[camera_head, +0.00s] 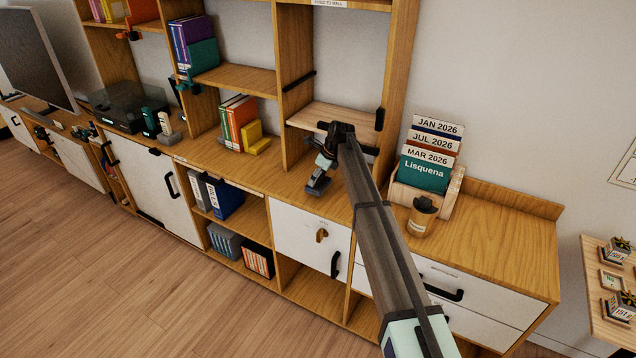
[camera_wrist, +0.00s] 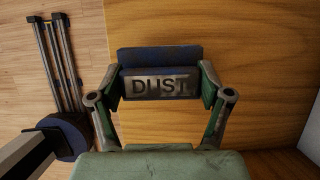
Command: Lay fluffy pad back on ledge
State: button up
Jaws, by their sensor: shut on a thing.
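The fluffy pad is a dark blue block with a grey face marked DUST (camera_wrist: 160,62). My gripper (camera_wrist: 160,90) is shut on it, one finger at each end. In the head view my gripper (camera_head: 325,164) holds the pad (camera_head: 317,186) low over the front of the wooden cabinet top, below the open right-hand compartment. I cannot tell whether the pad touches the wood. A pale wooden ledge (camera_head: 340,117) crosses that compartment, above and behind my gripper; its visible surface is bare. My arm hides part of the area beneath it.
A vertical post (camera_head: 297,115) borders the compartment. The right cabinet top (camera_head: 490,235) has free room.

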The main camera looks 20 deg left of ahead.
aim_at(318, 183)
jog(key=shift+f+p, duration=0.35)
jog(key=shift+f, duration=1.3)
jog(key=o, duration=1.1)
jog(key=shift+f, duration=0.15)
jog(key=shift+c, duration=0.2)
jog(key=b+v, duration=0.2)
jog(key=v, duration=1)
jog(key=shift+b, duration=0.3)
